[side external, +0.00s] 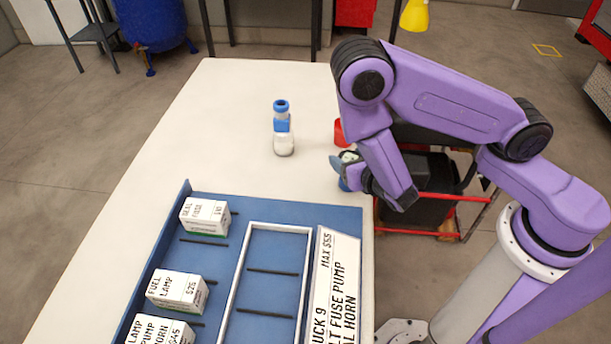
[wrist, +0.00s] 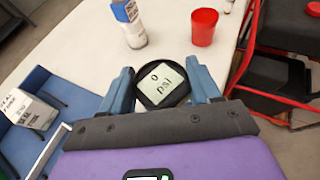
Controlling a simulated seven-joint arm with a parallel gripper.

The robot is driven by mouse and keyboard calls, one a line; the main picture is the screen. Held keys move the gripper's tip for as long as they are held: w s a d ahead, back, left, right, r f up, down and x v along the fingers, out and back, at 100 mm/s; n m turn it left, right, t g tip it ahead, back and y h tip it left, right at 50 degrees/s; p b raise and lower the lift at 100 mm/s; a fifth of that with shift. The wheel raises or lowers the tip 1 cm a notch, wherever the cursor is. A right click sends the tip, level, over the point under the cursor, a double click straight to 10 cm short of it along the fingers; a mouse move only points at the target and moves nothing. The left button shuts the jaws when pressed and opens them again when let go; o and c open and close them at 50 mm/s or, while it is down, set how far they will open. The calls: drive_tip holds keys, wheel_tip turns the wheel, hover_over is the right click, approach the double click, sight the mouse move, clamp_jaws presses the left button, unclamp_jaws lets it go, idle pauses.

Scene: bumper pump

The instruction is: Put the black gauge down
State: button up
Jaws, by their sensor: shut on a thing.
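The black gauge (wrist: 162,99) is round, with a pale face that reads "0 psi". In the wrist view it sits between the two blue fingers of my gripper (wrist: 162,88), which is shut on it. In the side view my gripper (side external: 341,172) is over the right edge of the white table (side external: 150,135), near the far end of the blue tray. The gauge is mostly hidden there by the fingers. I cannot tell from these frames whether the gauge touches the table.
A blue-capped bottle (side external: 283,130) stands on the table. A red cup (wrist: 204,27) is beyond my gripper. The blue tray (side external: 205,255) holds labelled white boxes (side external: 205,216), an empty white-framed section and a price sign (side external: 337,285). The table left of the bottle is clear.

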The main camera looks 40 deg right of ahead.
drive_tip(key=shift+d, duration=0.2)
drive_tip(key=w+a+f, duration=0.1)
drive_tip(key=w+f, duration=0.2)
drive_tip(key=w, duration=0.5)
hover_over(306, 177)
drive_tip(key=s, duration=0.1)
wheel_tip(306, 177, down, 6)
drive_tip(key=shift+d+r, duration=0.15)
drive_tip(key=shift+r, duration=0.1)
drive_tip(key=shift+w+f, duration=0.45)
drive_tip(key=shift+f, duration=1.65)
drive_tip(key=o, duration=1.2)
drive_tip(key=shift+f, duration=0.1)
drive_tip(key=shift+c, duration=0.2)
